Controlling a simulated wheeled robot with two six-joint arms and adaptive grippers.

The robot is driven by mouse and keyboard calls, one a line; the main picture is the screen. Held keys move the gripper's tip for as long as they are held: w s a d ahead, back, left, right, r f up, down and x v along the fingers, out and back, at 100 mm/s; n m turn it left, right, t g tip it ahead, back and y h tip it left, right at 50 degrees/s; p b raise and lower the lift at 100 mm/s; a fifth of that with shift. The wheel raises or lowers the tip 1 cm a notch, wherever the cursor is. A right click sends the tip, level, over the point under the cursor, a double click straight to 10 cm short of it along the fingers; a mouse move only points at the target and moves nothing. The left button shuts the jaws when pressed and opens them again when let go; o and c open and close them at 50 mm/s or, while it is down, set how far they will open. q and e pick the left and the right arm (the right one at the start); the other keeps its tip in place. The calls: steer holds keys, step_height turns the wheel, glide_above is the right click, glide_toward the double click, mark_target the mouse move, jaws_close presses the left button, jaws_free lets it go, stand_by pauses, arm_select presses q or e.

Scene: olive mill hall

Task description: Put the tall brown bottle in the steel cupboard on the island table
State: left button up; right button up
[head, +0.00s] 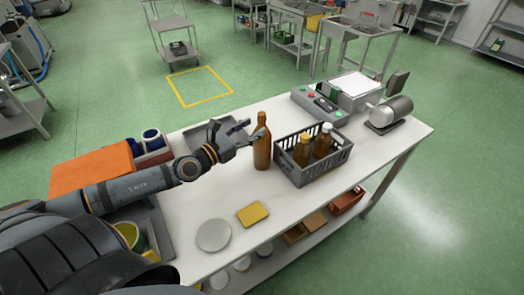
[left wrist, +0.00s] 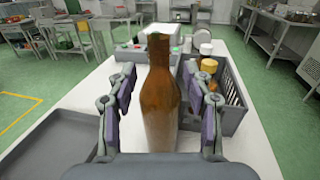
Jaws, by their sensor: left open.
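The tall brown bottle (head: 262,148) stands upright on the white island table (head: 187,218), just left of a grey crate. My left gripper (head: 248,132) is open at the bottle's upper part. In the left wrist view the bottle (left wrist: 160,105) stands between the two spread fingers, with a gap visible on each side. Whether it is fully between the fingertips or a little beyond them is hard to tell. I cannot make out a steel cupboard in either view. My right gripper is not in view.
The grey crate (head: 306,174) holds other bottles close to the right of the tall one. A grey tray (head: 197,138) lies behind my left arm.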

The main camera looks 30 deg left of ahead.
mark_target(259, 124)
arm_select(q)
steer(key=shift+p+x, duration=0.55)
steer(key=shift+x, duration=0.4)
steer(key=shift+p+x, duration=0.3)
steer(key=shift+x, duration=0.65)
steer(key=shift+w+d+f, duration=0.15)
steer(key=shift+w+f, duration=0.05)
steer(key=shift+w, duration=0.45)
steer(key=shift+s, duration=0.1)
jaws_close()
